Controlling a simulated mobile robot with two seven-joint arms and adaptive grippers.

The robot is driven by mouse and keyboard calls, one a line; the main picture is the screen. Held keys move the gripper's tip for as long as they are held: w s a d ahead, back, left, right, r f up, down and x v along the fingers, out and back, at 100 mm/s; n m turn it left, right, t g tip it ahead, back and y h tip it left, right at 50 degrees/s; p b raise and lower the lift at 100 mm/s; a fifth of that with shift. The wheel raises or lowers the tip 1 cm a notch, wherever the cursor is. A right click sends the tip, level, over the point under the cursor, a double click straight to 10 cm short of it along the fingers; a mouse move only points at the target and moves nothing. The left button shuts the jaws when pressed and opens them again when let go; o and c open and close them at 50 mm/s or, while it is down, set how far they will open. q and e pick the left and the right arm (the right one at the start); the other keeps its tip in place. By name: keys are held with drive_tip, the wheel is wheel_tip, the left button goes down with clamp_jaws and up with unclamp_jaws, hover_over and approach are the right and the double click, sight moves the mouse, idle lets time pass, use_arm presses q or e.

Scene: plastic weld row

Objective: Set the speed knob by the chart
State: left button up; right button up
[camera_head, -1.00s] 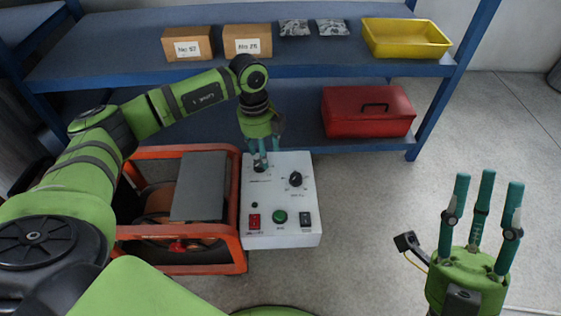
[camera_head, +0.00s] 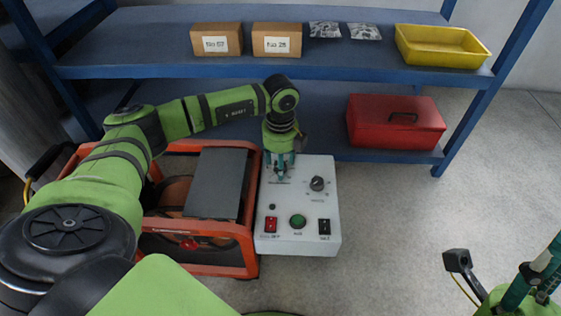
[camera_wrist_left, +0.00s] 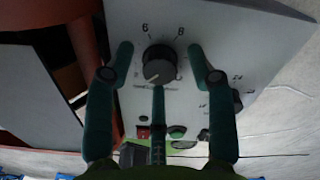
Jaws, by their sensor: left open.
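The white control box (camera_head: 290,243) stands beside the orange-framed machine. One dark knob (camera_wrist_left: 159,65) shows in the left wrist view between my left gripper's fingers (camera_wrist_left: 160,80), its pale mark toward the lower left. The fingers are open around it, two at its sides and one below; I cannot tell whether any touches it. In the head view my left gripper (camera_head: 280,166) hides this knob. A second knob (camera_head: 317,183) is uncovered to its right. The knob labels are too small to read. I see no chart. My right gripper (camera_head: 543,270) is partly cut off, its visible fingers extended and empty.
The box also bears a red switch (camera_head: 271,224), a green button (camera_head: 298,221) and a black switch (camera_head: 324,227). Behind is a blue shelf (camera_head: 200,71) with cartons (camera_head: 277,40), a yellow tray (camera_head: 445,60) and a red toolbox (camera_head: 396,134). The floor right of the box is clear.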

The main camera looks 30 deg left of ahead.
use_arm(q)
clamp_jaws()
